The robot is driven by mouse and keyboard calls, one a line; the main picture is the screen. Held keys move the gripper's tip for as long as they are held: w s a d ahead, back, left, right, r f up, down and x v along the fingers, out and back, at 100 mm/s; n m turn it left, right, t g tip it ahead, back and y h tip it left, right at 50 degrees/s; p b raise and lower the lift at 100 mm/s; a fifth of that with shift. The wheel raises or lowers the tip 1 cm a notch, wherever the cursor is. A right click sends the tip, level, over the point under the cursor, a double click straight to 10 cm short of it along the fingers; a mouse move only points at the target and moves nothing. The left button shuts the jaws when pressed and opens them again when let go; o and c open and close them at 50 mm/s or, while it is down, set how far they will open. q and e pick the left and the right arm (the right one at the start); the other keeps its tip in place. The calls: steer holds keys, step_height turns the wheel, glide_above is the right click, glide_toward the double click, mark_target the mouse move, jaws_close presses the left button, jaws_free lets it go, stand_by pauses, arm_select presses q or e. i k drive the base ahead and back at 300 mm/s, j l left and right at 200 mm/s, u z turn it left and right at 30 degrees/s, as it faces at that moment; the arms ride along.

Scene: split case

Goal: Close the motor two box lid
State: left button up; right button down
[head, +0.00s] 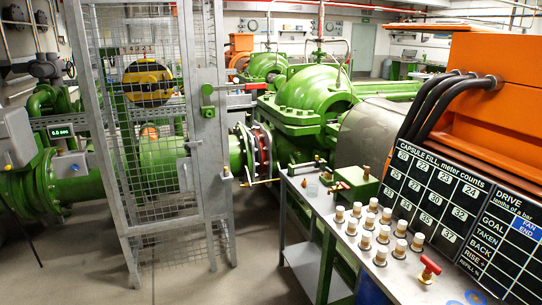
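No lid marked as motor two's can be picked out. A large orange motor housing (485,115) fills the right side of the head view. An orange box-like part (495,60) sits on top of it, with several thick black cables (435,105) running into its left side. I cannot tell whether this part has a lid or whether it is open. A smaller orange motor (240,44) stands far back, partly hidden by green piping. Neither of my grippers can be made out in this view.
A grey mesh gate (160,150) stands at left centre, before green pipes and a green pump (312,95). A metal bench (400,275) at lower right carries several pale-capped pegs, a red-handled valve (429,270) and a black count board (435,195). Floor at lower left is clear.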

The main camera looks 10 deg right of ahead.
mark_target(451, 27)
steer(key=i+j+z, duration=0.2)
steer(key=i+j, duration=0.25)
steer(key=i, duration=0.45)
steer(key=i+j+z, duration=0.15)
steer(key=i+j, duration=0.45)
steer(key=i, duration=0.25)
steer(key=i+j+z, duration=0.2)
steer(key=i+j, duration=0.45)
steer(key=i, duration=0.15)
steer(key=i+j+z, duration=0.1)
steer(key=i+z, duration=0.15)
steer(key=i, duration=0.75)
